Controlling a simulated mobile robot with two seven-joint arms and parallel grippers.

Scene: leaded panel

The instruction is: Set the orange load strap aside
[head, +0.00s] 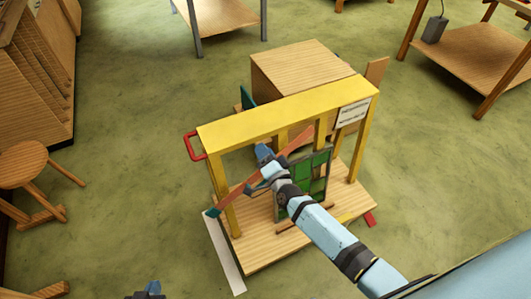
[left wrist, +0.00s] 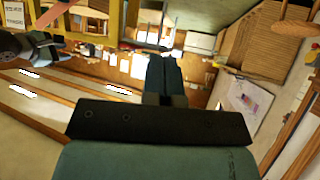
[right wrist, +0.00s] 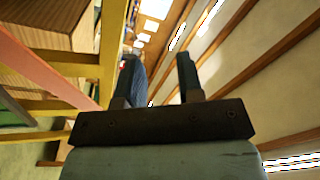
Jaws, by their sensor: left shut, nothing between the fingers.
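The orange load strap (head: 296,144) runs diagonally across the front of the yellow frame (head: 270,115), over the green leaded panel (head: 318,165). Its middle is partly hidden by my right arm. It shows as a salmon band at the left of the right wrist view (right wrist: 45,72), outside the fingers. My right gripper (head: 264,153) is at the frame, close to the strap; its fingers (right wrist: 160,78) are apart with nothing seen between them. My left gripper (head: 152,289) is at the bottom edge, away from the frame; its fingers (left wrist: 164,75) are together and empty.
The frame stands on a wooden base (head: 265,245) with a red handle (head: 194,146) at its left. A wooden box (head: 300,68) is behind it. A stool (head: 25,165) stands at the left, and tables are at the back.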

